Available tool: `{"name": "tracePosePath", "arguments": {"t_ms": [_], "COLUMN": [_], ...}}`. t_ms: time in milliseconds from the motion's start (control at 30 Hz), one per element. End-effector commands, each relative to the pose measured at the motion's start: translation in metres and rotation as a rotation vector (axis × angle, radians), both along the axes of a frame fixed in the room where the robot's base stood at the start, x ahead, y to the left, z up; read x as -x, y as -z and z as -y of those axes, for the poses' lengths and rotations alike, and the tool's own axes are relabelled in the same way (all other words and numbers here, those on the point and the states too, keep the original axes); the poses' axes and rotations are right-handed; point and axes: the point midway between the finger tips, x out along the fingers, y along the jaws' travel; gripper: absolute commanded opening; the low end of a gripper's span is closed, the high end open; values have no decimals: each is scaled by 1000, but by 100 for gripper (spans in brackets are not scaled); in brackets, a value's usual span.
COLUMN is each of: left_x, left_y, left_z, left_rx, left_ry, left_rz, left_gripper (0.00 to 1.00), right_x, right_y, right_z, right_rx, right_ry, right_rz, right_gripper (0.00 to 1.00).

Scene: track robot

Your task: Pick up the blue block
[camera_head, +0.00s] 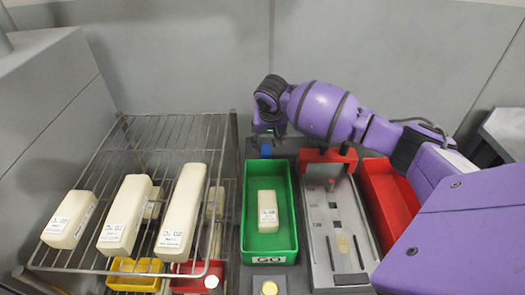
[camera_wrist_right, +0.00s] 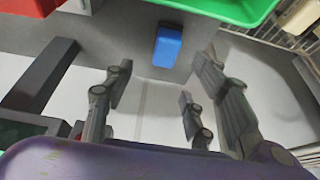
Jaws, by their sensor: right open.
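The blue block (camera_head: 266,150) shows as a small patch just behind the green bin, below my right gripper (camera_head: 270,130). In the right wrist view the blue block (camera_wrist_right: 168,46) lies on a grey surface, near a green bin edge. The fingers of my right gripper (camera_wrist_right: 157,85) are spread apart with nothing between them. The block is beyond the fingertips and apart from them. My left gripper is not in view.
The green bin (camera_head: 248,228) holds a cream block (camera_head: 268,212). A metal tray (camera_head: 330,268) and red bin (camera_head: 386,196) stand to its right. A wire rack (camera_head: 130,165) with several cream blocks stands at left. A grey wall (camera_head: 190,60) rises behind.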

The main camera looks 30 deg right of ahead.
Motion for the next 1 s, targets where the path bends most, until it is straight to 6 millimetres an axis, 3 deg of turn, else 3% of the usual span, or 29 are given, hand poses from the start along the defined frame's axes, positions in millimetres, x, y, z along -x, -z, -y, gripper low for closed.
{"name": "tracePosePath", "arguments": {"t_ms": [600,867,1000], "left_x": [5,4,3], "left_y": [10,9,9], "left_z": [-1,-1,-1], "left_rx": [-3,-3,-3], "left_ry": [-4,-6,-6], "left_rz": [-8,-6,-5], "left_gripper": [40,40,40], "right_x": [-23,-25,-25], "right_y": [74,75,75], "right_z": [4,5,5], "right_rx": [3,2,3], "right_ry": [2,1,1], "right_rz": [-13,-8,-8], "right_gripper": [52,52,37]}}
